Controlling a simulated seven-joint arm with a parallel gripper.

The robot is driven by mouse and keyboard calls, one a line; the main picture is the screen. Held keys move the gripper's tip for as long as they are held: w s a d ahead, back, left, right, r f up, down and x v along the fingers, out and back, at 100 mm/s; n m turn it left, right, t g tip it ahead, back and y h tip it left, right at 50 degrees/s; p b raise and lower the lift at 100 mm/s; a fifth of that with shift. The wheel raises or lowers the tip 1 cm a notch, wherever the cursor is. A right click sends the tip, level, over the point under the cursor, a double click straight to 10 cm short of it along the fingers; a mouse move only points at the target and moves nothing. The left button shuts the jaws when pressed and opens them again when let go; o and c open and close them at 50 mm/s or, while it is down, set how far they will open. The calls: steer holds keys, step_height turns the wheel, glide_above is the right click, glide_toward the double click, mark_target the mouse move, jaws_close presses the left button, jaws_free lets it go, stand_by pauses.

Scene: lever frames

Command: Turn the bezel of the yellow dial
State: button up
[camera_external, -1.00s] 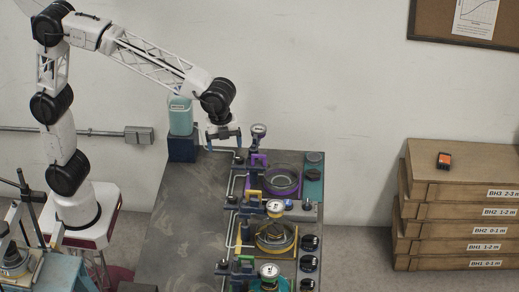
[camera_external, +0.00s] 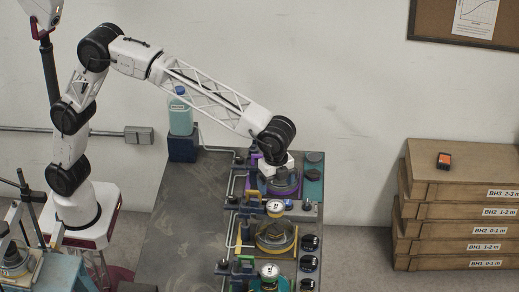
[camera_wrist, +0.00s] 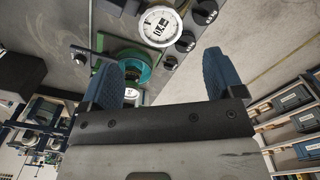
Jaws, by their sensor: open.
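The yellow unit stands in the middle of the bench row in the external view. Its round dial (camera_external: 275,207) has a white face, and a yellow ring (camera_external: 275,237) sits in front of it. My gripper (camera_external: 275,171) is above the purple ring (camera_external: 287,194), behind the yellow unit, and covers the purple unit's dial. In the wrist view my gripper (camera_wrist: 162,80) has its two blue fingers wide apart, with nothing between them. A white-faced dial (camera_wrist: 159,27) lies beyond the fingers, near a green and teal part (camera_wrist: 130,68). I cannot tell a yellow bezel there.
Another white dial (camera_external: 269,271) stands at the front of the row. Several black knobs (camera_external: 309,243) line its right side, and brackets and pipes run along its left. A bottle (camera_external: 180,115) stands at the back left. The bench's left part (camera_external: 185,215) is clear.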

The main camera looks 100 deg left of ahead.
mark_target(276, 205)
steer(key=shift+f, duration=0.2)
stand_by(0.3)
steer(key=shift+f, duration=3.8)
steer(key=c, duration=0.9)
steer(key=shift+n, duration=0.4)
steer(key=n, duration=0.8)
steer(key=shift+n, duration=0.3)
